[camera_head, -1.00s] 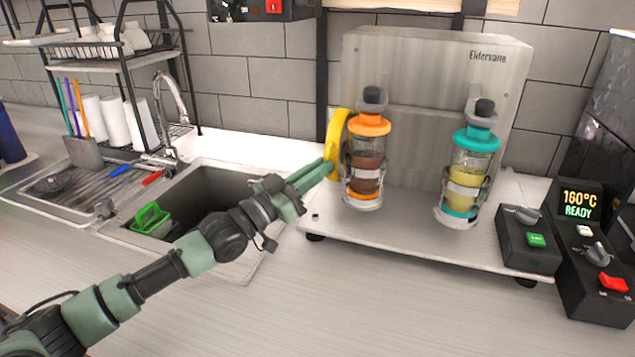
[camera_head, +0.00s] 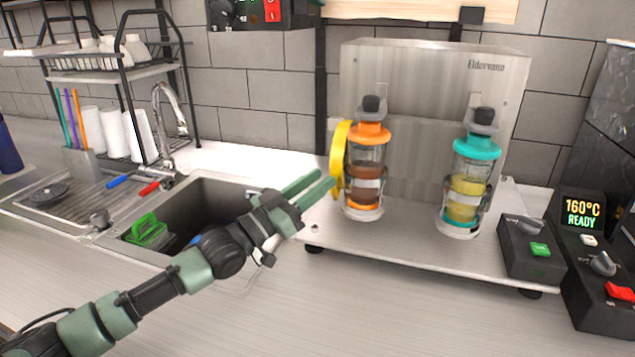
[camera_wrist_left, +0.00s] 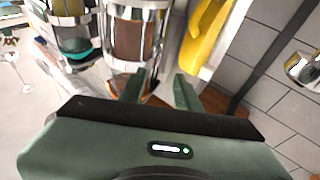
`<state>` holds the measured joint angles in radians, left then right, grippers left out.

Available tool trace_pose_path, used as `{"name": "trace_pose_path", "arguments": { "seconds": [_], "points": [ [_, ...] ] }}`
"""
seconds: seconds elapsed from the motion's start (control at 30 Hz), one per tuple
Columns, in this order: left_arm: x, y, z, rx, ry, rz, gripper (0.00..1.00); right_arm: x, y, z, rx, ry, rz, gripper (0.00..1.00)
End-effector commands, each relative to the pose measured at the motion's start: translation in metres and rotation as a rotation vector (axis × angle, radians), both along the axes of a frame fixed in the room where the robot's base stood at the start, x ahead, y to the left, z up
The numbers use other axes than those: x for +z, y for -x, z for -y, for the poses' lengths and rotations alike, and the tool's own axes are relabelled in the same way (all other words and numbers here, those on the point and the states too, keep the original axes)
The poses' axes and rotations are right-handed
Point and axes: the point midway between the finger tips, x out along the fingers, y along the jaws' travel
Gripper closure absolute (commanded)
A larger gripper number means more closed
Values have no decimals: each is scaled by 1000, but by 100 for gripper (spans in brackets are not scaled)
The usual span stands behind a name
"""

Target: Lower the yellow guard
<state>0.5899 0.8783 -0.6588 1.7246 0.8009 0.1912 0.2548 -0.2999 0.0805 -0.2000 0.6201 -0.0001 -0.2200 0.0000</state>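The yellow guard (camera_head: 338,160) is a curved, upright piece at the left side of the orange-topped cylinder (camera_head: 367,170) on the machine (camera_head: 440,110). It also shows at the top of the left wrist view (camera_wrist_left: 204,32). My left gripper (camera_head: 325,177) is just left of the guard's lower half, with a gap between its green fingers. In the left wrist view the fingers (camera_wrist_left: 160,84) are apart with nothing between them, below the guard. I cannot tell if a fingertip touches it. My right gripper is not in view.
A teal-topped cylinder (camera_head: 470,185) stands to the right on the machine. A sink (camera_head: 205,205) lies behind my left arm. The front counter is clear.

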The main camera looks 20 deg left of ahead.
Motion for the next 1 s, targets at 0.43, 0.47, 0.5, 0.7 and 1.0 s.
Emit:
{"name": "trace_pose_path", "arguments": {
  "seconds": [0.43, 0.47, 0.5, 0.7, 1.0],
  "points": [
    [-23, 51, -34, 2, -2, -2, 67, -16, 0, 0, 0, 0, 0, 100],
    [-23, 53, -35, 1, -2, -2, 67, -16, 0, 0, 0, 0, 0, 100],
    [-24, 55, -36, 0, -1, -2, 67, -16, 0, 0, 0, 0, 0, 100],
    [-23, 60, -39, 0, 0, 1, 67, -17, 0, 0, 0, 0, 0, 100],
    [-23, 59, -39, 0, 0, 0, 67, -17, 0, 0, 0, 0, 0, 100]
  ]
}}
